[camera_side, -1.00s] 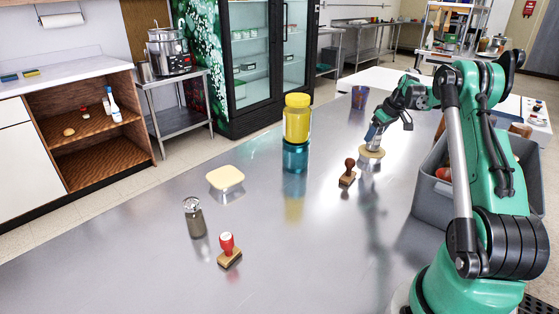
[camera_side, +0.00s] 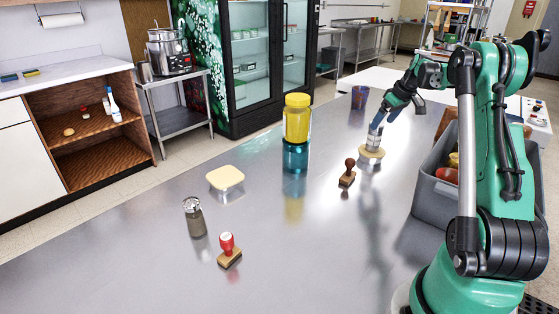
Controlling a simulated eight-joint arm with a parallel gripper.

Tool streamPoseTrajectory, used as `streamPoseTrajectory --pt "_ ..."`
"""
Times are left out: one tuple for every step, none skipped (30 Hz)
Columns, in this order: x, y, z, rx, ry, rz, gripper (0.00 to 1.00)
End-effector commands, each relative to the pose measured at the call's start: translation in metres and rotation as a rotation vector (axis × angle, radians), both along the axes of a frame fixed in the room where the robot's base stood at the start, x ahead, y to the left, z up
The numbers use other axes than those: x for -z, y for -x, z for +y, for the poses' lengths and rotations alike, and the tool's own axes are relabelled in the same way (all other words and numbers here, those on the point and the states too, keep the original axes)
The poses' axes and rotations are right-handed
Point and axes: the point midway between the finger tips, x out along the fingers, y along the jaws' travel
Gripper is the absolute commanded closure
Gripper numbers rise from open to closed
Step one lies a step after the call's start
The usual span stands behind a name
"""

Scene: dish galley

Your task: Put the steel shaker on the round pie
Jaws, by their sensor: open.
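The round pie (camera_side: 371,153) is a flat tan disc on the steel table, toward the far right. The steel shaker (camera_side: 373,142), a small silver cylinder, appears to stand upright on it. My gripper (camera_side: 376,129) is open, tilted down at the top of the shaker. The blue-grey fingers overlap the shaker's top in this view, so I cannot tell whether they still touch it. Another shaker (camera_side: 195,217), with a metal cap and a dark body, stands at the front left of the table.
A brown stamp (camera_side: 348,172) stands just left of the pie, and a red stamp (camera_side: 229,251) farther forward. A yellow-lidded jar (camera_side: 297,118), a square yellow-topped dish (camera_side: 226,178) and a blue cup (camera_side: 360,97) are on the table. A grey bin (camera_side: 432,192) is at right.

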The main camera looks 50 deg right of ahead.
Motion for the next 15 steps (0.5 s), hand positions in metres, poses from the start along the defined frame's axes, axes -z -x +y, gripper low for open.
streamPoseTrajectory --pt "-0.011 0.005 0.002 0.002 0.000 0.000 0.15" --pt "-0.018 0.007 0.002 0.002 0.000 0.000 0.15" --pt "-0.026 0.011 0.003 0.001 0.000 0.000 0.15" --pt "-0.031 0.013 0.003 0.000 0.000 0.000 0.15" --pt "-0.036 0.015 0.004 0.001 0.000 0.000 0.15" --pt "-0.043 0.017 0.004 0.001 0.000 0.000 0.15" --pt "-0.047 0.019 0.004 0.002 -0.001 0.000 0.15" --pt "-0.050 0.021 0.005 0.001 0.000 0.000 0.15" --pt "-0.054 0.022 0.005 0.001 0.000 0.000 0.15" --pt "-0.057 0.023 0.006 0.000 0.000 0.001 0.15" --pt "-0.059 0.023 0.007 0.000 0.000 0.001 0.15" --pt "-0.061 0.022 0.009 -0.003 0.001 0.001 0.15" --pt "-0.063 0.020 0.013 -0.005 0.002 0.000 0.15" --pt "-0.066 0.016 0.019 -0.010 0.003 0.001 0.15" --pt "-0.069 0.008 0.030 -0.016 0.005 0.001 0.15"
